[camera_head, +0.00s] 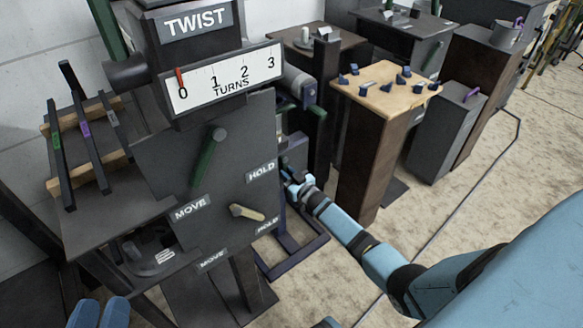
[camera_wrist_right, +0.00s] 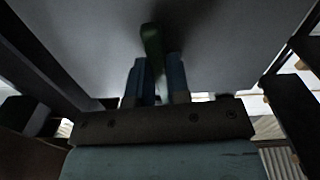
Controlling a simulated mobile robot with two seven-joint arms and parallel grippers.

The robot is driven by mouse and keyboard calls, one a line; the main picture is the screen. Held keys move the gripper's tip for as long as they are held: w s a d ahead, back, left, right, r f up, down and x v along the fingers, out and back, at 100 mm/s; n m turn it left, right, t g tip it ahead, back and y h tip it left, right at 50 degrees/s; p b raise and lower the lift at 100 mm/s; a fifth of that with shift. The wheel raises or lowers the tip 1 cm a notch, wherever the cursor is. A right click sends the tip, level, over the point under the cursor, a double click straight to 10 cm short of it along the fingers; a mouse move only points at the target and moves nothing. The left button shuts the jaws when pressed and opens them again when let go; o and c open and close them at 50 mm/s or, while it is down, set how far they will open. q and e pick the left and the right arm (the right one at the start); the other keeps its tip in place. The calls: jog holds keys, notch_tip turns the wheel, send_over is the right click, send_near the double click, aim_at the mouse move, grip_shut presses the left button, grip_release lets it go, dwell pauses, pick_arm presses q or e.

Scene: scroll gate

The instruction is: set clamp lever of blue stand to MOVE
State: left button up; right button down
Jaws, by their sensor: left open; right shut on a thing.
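The blue stand (camera_head: 302,246) shows as a dark blue base frame behind the dark panel, and most of its upper part is hidden. My right gripper (camera_head: 294,181) is beside the panel's right edge, at the stand. In the right wrist view its two blue fingers (camera_wrist_right: 158,82) are shut on a green handle (camera_wrist_right: 151,42); which way the handle is set cannot be told. The panel (camera_head: 165,150) carries a green lever (camera_head: 206,160), a cream lever (camera_head: 246,212), and HOLD and MOVE labels. My left gripper (camera_head: 101,312) is open and empty at the bottom left.
A TURNS gauge (camera_head: 226,80) with its red pointer near 0 sits above the panel. A rack of bars (camera_head: 85,140) stands at the left. A wooden-topped stand (camera_head: 362,150) with small blue pieces is beyond my right arm. The floor at the right is largely clear.

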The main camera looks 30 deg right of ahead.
pick_arm(q)
notch_tip(320, 180, up, 6)
jog(key=t+p, duration=0.2)
jog(key=p, duration=0.1)
jog(key=shift+s+a+p, duration=0.2)
jog(key=shift+a+p, duration=0.05)
jog(key=shift+p, duration=0.05)
pick_arm(e)
jog(key=shift+s+a+r+m, duration=0.1)
jog(key=shift+a+r+m, duration=0.1)
jog(key=shift+a+m, duration=0.85)
jog(key=shift+s+a+r+m, duration=0.15)
jog(key=shift+a+m, duration=0.25)
jog(key=shift+m, duration=1.2)
jog(key=shift+w+a+r+m, duration=0.1)
jog(key=shift+a+r+m, duration=0.15)
jog(key=shift+a+m, duration=0.8)
jog(key=shift+d+m, duration=0.3)
jog(key=shift+m, duration=0.1)
pick_arm(q)
jog(key=shift+f, duration=0.1)
pick_arm(e)
jog(key=c, duration=1.1)
grip_release()
